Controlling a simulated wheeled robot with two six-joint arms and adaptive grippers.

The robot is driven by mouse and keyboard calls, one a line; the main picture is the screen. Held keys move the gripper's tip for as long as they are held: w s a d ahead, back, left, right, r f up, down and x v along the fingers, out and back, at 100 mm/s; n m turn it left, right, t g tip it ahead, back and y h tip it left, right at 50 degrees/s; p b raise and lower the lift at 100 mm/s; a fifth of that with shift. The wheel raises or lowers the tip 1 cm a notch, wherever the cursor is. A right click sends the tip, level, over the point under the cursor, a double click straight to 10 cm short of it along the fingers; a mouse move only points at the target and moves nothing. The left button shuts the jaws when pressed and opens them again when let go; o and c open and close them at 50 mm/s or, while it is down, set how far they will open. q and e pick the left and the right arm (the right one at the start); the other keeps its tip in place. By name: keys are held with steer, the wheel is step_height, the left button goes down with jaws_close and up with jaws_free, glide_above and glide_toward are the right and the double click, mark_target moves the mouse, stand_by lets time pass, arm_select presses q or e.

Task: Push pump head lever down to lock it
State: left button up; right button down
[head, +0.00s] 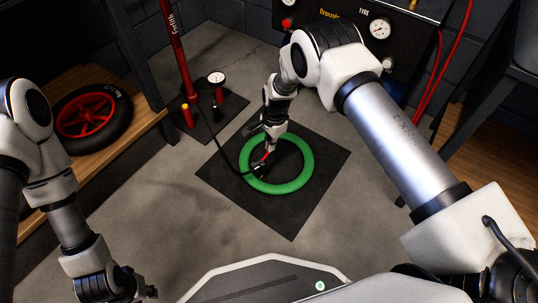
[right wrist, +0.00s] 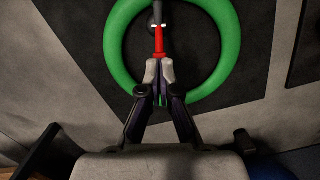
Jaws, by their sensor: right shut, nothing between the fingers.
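The red pump head lever (head: 266,155) shows above the black pump head (head: 259,169), inside the green ring (head: 308,166). In the right wrist view the red lever (right wrist: 159,42) lies just beyond the fingertips of my right gripper (right wrist: 159,66). My right gripper is shut with nothing between its fingers; its tips are at or very near the lever's end, and I cannot tell whether they touch. In the head view my right gripper (head: 270,146) partly hides the lever. My left gripper (head: 143,289) hangs at the lower left, far from the pump head; its fingers are unclear.
The green ring lies on a dark mat (head: 292,222). A red floor pump (head: 177,50) with a gauge (head: 216,78) stands behind left, its black hose (head: 228,158) running to the pump head. A red-rimmed wheel (head: 92,118) rests on a wooden shelf (head: 112,150) at left.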

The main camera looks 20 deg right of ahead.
steer(key=shift+f, duration=0.1)
step_height(320, 180, down, 2)
steer(key=shift+f+b, duration=0.25)
steer(key=shift+b, duration=0.65)
steer(key=shift+d+r, duration=0.1)
steer(key=shift+r, duration=0.15)
steer(key=d, duration=0.1)
steer(key=w+d+r, duration=0.1)
steer(key=shift+d, duration=0.3)
step_height(320, 180, up, 12)
steer(key=d, duration=0.1)
steer(key=shift+w, duration=0.25)
steer(key=shift+f, duration=0.1)
